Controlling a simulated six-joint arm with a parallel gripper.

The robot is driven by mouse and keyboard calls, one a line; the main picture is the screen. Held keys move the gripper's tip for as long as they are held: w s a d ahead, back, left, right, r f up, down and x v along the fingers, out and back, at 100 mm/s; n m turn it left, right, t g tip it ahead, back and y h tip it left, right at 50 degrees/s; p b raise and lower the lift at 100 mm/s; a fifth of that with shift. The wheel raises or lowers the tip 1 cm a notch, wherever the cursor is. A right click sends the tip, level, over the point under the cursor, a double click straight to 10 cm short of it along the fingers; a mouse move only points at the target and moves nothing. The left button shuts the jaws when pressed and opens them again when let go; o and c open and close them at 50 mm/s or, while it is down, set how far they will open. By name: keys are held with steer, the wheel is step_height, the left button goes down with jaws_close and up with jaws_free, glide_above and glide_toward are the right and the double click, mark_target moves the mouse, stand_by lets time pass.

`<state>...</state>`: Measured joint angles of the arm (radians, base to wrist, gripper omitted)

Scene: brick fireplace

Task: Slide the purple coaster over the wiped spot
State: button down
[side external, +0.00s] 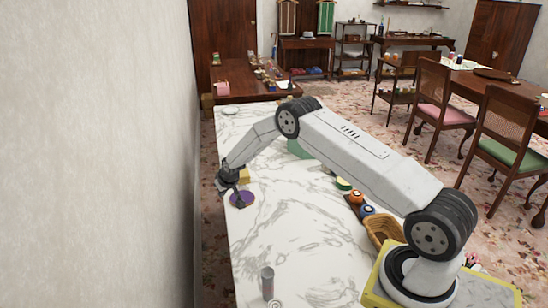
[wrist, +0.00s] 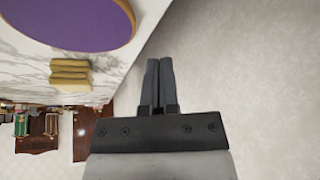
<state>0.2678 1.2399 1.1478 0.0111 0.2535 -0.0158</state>
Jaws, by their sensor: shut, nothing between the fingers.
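The purple coaster (side external: 246,197) lies flat on the white marble tabletop, close to its left edge. It also shows large in the wrist view (wrist: 70,18), cut off by the top edge. My gripper (side external: 239,204) is low at the coaster in the side view, partly covering it. I cannot tell whether it touches the coaster. In the wrist view the two dark fingers of my gripper (wrist: 159,68) are together with nothing between them. I cannot make out a wiped spot on the marble.
A yellow sponge-like block (side external: 244,175) lies just beyond the coaster; the wrist view shows it as a yellow stack (wrist: 70,75). A grey can (side external: 267,280) stands near the front. A wicker basket (side external: 383,232) and small balls line the right edge. The middle marble (side external: 290,215) is clear.

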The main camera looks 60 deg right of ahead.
steer(key=shift+f, duration=1.25)
steer(key=shift+s+d, duration=0.2)
stand_by(0.4)
steer(key=shift+w+a, duration=0.2)
steer(key=shift+r, duration=0.1)
stand_by(0.4)
step_height(320, 180, up, 8)
stand_by(1.2)
steer(key=shift+s, duration=0.1)
